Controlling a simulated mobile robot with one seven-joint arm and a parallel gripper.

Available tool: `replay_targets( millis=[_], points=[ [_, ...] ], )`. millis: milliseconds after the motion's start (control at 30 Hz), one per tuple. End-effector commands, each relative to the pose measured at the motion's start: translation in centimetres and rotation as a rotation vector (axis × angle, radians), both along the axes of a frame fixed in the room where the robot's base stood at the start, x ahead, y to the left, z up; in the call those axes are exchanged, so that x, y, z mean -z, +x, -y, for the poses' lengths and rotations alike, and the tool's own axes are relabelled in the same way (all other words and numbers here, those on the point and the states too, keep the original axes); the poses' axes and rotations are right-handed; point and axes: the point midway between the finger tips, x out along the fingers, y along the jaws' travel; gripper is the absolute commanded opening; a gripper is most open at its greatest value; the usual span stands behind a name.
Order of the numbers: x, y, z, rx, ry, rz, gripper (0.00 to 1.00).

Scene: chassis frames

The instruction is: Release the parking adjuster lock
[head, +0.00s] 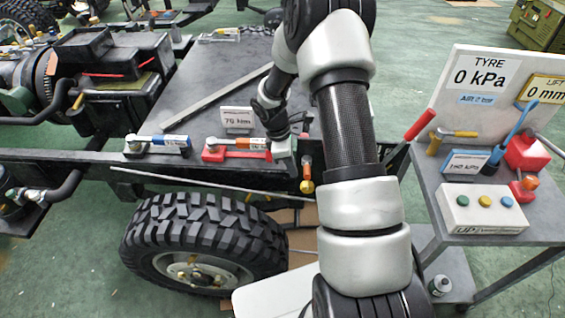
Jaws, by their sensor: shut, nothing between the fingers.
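A red lever unit (228,153) with an orange tag lies on the edge of the grey chassis deck, below a white sign (237,121). A similar unit with a blue tag (174,141) sits to its left. Their small lettering is unreadable, so I cannot tell which part is the parking adjuster lock. My gripper (285,157) is shut and empty. It points down at the right end of the red unit, very close to it. Whether it touches is hard to tell. An orange-and-brass fitting (307,180) hangs just to its right.
A big black tyre (205,240) stands below the deck edge. At right, a grey cart (430,190) carries a button box (483,212), a yellow-handled tool (452,136) and a gauge board (480,85) reading 0 kPa. My arm hides part of the deck's right side.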

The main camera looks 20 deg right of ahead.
Motion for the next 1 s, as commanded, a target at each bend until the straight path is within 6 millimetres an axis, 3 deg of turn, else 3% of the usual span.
replay_targets(
  millis=[200,1000],
  points=[
    [-0.3,-0.5,1.3,-0.001,0.0,-0.001,0.0],
    [-0.3,-0.9,1.7,-0.071,0.0,-0.001,0.0]
  ],
)
